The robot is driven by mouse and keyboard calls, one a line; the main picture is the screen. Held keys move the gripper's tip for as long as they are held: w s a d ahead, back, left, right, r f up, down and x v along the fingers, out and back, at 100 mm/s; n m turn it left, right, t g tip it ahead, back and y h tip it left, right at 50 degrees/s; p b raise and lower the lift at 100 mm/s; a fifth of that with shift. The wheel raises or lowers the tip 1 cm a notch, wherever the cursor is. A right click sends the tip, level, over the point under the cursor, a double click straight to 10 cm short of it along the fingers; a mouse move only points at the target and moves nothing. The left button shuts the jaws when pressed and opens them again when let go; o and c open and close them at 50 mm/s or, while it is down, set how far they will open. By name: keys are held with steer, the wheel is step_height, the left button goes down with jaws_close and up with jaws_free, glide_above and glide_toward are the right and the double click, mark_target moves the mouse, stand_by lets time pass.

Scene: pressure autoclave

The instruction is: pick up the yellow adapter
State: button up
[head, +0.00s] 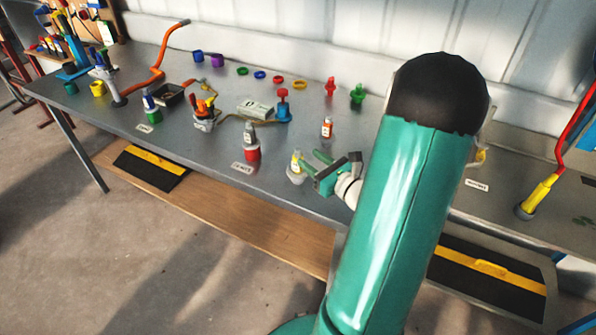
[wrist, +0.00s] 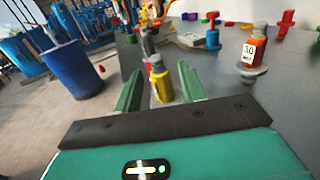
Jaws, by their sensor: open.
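The yellow adapter (head: 296,160) stands upright near the front edge of the grey table, on a pale round base. In the wrist view the yellow adapter (wrist: 158,84) shows between and slightly beyond the two green fingers. My gripper (head: 313,161) is open and empty, just right of the adapter, with its fingers pointing toward it. In the wrist view my gripper (wrist: 160,72) has a finger on each side of the adapter's outline. Whether the fingers touch it cannot be told.
A grey piece on a red base (head: 252,153) stands left of the adapter. An orange labelled piece (head: 327,127) stands behind it and shows large at right in the wrist view (wrist: 254,48). A blue piece with a red top (head: 283,107) and several coloured rings lie farther back.

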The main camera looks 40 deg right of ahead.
mark_target(300, 155)
steer(key=w, duration=0.5)
steer(key=shift+w+a+f, duration=0.25)
steer(key=shift+w, duration=0.05)
jaws_close()
